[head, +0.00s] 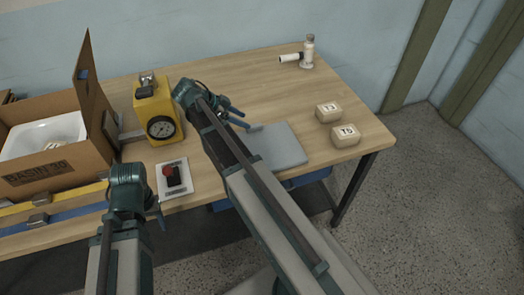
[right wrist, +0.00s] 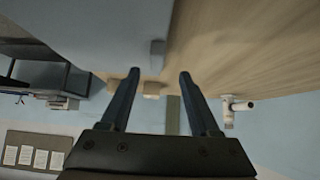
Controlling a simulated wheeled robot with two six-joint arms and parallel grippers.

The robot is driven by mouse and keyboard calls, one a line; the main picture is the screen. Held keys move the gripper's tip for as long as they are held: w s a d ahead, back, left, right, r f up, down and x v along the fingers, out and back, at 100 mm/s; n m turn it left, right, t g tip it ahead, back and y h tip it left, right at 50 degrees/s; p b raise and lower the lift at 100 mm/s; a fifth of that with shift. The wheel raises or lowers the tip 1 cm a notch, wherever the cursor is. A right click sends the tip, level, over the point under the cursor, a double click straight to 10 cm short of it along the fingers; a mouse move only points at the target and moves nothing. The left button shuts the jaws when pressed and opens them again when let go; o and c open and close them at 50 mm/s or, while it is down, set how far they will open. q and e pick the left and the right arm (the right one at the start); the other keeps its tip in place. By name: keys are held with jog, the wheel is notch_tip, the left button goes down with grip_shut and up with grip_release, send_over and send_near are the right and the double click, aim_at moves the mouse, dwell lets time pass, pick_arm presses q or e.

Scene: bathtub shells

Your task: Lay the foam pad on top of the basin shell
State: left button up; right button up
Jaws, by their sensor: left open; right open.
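The foam pad (head: 278,147) is a flat grey slab lying on the table, partly hidden by my right arm. A small tab stands at its left back edge. The pad also fills the upper left of the right wrist view (right wrist: 85,28). The white basin shell (head: 40,136) sits in an open cardboard box at the far left. My right gripper (head: 240,118) is open and empty, just behind the pad near its tab; its two fingers show apart in the right wrist view (right wrist: 157,75). My left gripper (head: 159,214) is open at the table's front edge, partly hidden by its wrist.
The cardboard box (head: 55,172) has a raised flap. A yellow gauge (head: 160,112) and a red-button switch (head: 175,178) stand between box and pad. Two tagged blocks (head: 345,134) are right of the pad.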

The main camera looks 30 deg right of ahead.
aim_at(253, 125)
jog(key=shift+s+d+f+b, duration=0.15)
jog(key=shift+f+b, duration=0.15)
jog(key=b+x, duration=0.3)
jog(key=x, duration=0.1)
jog(key=shift+s+f, duration=0.15)
jog(key=shift+f, duration=0.15)
jog(key=shift+r, duration=0.15)
grip_shut()
